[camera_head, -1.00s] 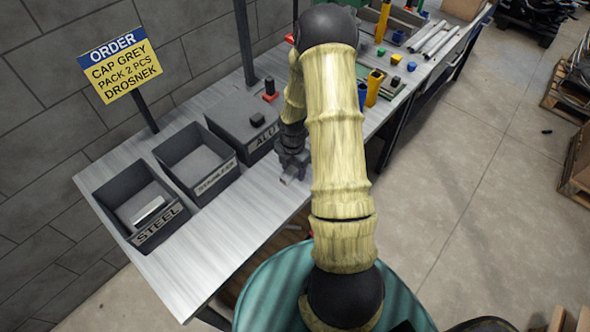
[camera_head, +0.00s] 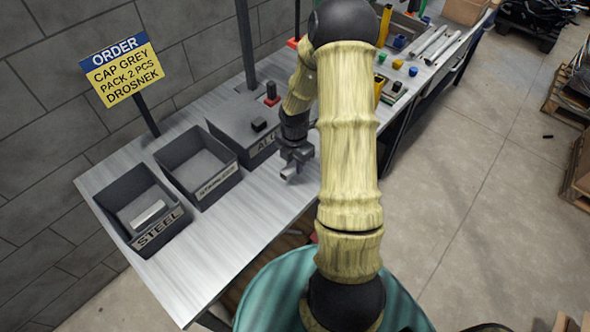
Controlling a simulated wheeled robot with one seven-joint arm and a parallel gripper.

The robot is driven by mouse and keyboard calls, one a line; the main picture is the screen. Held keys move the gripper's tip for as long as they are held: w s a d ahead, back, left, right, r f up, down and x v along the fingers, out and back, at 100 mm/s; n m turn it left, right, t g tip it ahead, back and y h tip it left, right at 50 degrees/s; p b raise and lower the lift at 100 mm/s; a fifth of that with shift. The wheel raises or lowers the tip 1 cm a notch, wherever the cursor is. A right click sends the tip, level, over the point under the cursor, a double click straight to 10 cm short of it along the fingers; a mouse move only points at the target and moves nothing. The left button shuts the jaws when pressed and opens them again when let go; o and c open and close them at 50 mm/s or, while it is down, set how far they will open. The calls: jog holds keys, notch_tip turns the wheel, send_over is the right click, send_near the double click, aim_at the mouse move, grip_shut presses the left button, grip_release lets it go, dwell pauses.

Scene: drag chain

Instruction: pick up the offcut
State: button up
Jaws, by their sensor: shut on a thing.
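My gripper (camera_head: 291,172) is low over the bare bench top, just in front of the bin labelled ALU. It is shut on a small grey piece, which I take to be the offcut; the jaws hide most of it and its outline is hard to make out. I cannot tell whether the piece touches the bench. A separate pale metal piece (camera_head: 149,214) lies in the bin labelled STEEL (camera_head: 160,237).
The STEEL bin, the stainless bin (camera_head: 216,190) and the ALU bin (camera_head: 262,150) stand in a row on the bench (camera_head: 215,250). An order sign (camera_head: 118,70) stands behind them. Coloured parts and metal bars (camera_head: 430,42) lie at the far end. The bench front is clear.

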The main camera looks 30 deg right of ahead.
aim_at(294, 164)
notch_tip(294, 164, up, 5)
jog(key=shift+r, duration=0.1)
jog(key=shift+a+r, duration=0.1)
jog(key=shift+s, duration=0.1)
dwell(1.2)
